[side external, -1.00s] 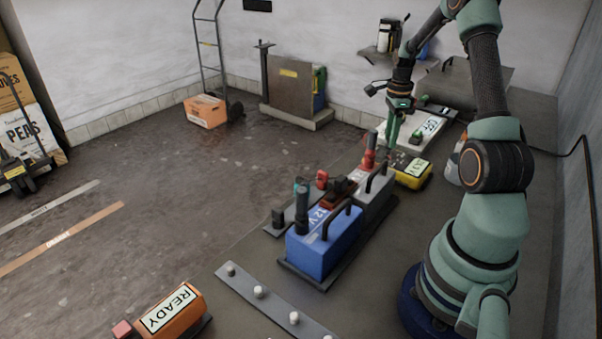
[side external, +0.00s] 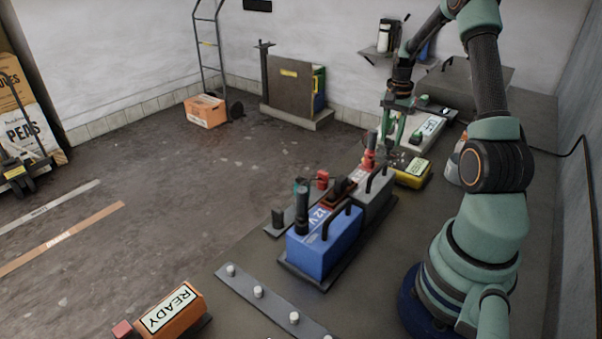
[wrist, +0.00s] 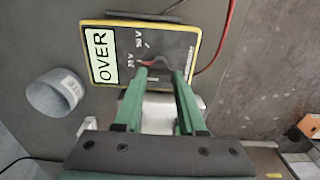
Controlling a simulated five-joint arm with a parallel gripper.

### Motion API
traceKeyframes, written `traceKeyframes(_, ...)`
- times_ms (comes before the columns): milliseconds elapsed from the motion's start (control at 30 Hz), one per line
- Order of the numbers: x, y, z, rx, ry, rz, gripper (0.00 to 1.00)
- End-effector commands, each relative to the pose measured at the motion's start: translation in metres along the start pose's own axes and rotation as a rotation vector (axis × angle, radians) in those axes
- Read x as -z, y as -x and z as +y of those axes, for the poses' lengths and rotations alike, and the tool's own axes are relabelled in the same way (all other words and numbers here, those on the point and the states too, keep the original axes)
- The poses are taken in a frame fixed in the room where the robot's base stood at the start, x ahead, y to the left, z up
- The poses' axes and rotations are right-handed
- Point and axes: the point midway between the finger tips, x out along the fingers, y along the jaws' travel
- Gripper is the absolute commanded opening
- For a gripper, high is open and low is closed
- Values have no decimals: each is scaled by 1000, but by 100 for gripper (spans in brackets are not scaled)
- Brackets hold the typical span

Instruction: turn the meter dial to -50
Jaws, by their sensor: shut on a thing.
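The yellow-edged meter (wrist: 188,45) with a dark face fills the upper middle of the wrist view; its pale screen (wrist: 103,57) reads OVER. Volt marks are printed beside the dial, including what looks like 20 V and 50 V. The meter (side external: 426,180) also shows in the side view, beyond the batteries. My gripper (wrist: 157,74) is over the meter face, its green fingers shut on the dial (wrist: 152,64). The fingers hide much of the dial, so I cannot tell exactly where it points.
A blue 12 V battery (side external: 316,251) and a grey one (side external: 372,201) with handles stand close to the meter. A white-topped box (side external: 412,133) lies behind it. A pale round container (wrist: 48,96) lies beside it. An orange READY box (side external: 172,308) is at the front.

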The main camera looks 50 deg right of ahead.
Motion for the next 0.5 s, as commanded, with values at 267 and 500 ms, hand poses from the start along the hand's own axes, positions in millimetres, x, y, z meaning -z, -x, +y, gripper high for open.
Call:
traceKeyframes(267, 0, 1, 0, 1, 264, 2, 0)
traceKeyframes(500, 0, 1, 0, 1, 485, 2, 0)
